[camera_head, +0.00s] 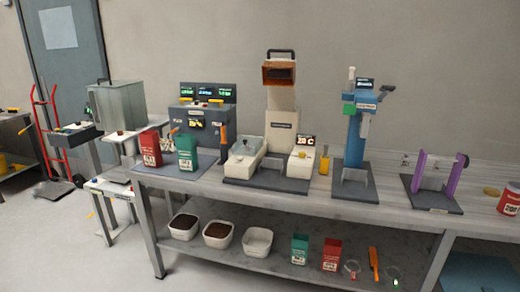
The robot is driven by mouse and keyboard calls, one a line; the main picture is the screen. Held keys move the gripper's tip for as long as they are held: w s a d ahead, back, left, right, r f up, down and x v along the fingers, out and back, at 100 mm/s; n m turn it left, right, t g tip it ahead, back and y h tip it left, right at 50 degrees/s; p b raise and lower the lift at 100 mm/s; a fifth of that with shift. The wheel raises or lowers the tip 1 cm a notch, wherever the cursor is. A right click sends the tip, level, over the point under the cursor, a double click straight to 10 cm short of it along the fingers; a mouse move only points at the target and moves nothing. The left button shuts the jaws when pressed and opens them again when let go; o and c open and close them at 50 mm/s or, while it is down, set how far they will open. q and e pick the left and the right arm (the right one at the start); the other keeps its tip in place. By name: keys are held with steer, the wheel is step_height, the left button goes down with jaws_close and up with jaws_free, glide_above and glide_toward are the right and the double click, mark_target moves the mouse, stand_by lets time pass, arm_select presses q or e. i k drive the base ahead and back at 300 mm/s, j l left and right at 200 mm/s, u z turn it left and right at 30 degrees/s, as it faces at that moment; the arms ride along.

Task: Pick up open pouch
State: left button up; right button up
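A red pouch (150,148) and a green pouch (187,152) stand upright at the left end of the workbench top. Another green pouch (299,249) and another red pouch (331,254) stand side by side on the lower shelf. A red container (510,200) is cut off by the right edge of the view. At this size I cannot tell for sure which pouch is open. Neither of my grippers is in view.
The workbench (300,200) carries a bucket machine (281,128), a blue stand device (354,135) and a purple fixture (435,178). White tubs (219,235) sit on its shelf. A red hand truck (45,125) stands at left. Floor at lower left is clear.

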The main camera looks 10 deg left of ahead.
mark_target(185, 144)
steer(key=i+u, duration=0.1)
steer(key=i, duration=0.5)
steer(key=i+l, duration=0.1)
steer(key=i, duration=0.55)
steer(key=i+l+u, duration=0.15)
steer(key=i, duration=0.45)
